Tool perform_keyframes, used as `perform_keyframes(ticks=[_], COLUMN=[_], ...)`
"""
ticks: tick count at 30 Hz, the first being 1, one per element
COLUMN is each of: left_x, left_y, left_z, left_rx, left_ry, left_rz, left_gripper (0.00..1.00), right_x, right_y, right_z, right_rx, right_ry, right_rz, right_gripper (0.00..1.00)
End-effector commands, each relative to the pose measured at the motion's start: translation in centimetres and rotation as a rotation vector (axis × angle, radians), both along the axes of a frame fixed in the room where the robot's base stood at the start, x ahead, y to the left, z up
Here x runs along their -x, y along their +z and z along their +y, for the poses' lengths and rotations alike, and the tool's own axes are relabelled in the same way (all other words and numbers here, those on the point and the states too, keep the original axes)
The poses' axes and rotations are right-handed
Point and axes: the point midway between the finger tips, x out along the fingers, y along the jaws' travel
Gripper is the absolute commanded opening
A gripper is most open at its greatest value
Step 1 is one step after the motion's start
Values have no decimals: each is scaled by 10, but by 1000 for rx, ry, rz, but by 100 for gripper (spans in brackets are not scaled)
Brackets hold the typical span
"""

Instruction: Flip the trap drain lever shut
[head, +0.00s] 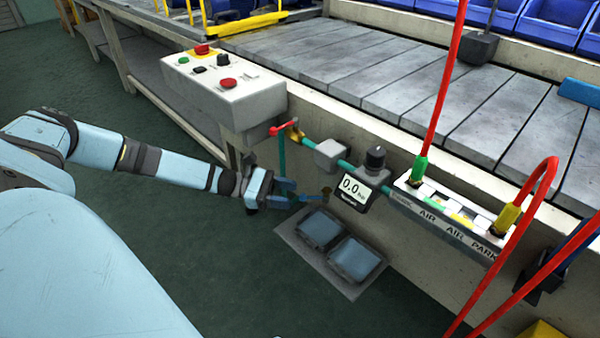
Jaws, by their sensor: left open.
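My left gripper (290,194) reaches in from the left, low in front of the line's side panel. Its jaws are open. Just ahead of its fingertips is a small blue lever (311,198), which runs to a small brass-coloured fitting (326,192); this looks like the trap drain lever. The fingers and lever overlap in the picture, so I cannot tell whether they touch. The lever's exact angle is too small to read. A separate red lever (283,127) sits higher, on a yellow fitting on the green pipe. My right gripper is not in view.
A gauge (354,191) reading 0.0 and an air manifold (445,218) with red hoses stand to the right. A white button box (222,88) is above left. Two foot pedals (338,247) lie on a floor plate below. The floor on the left is clear.

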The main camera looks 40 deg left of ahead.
Motion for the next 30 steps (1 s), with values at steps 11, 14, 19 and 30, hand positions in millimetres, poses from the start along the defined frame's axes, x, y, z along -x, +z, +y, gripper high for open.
perform_keyframes(ticks=[11, 14, 19, 30], left_x=[37, 41, 44, 44], left_y=[2, 1, 0, 0], left_z=[68, 77, 81, 81], left_rx=[-1, 0, 1, 1], left_ry=[0, 0, -1, -1], left_rz=[2, 1, 1, 0], left_gripper=[47, 47, 47, 47], right_x=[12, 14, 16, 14], right_y=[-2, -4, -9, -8], right_z=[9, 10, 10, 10], right_rx=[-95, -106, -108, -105], right_ry=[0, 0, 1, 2], right_rz=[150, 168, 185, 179], right_gripper=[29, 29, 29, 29])
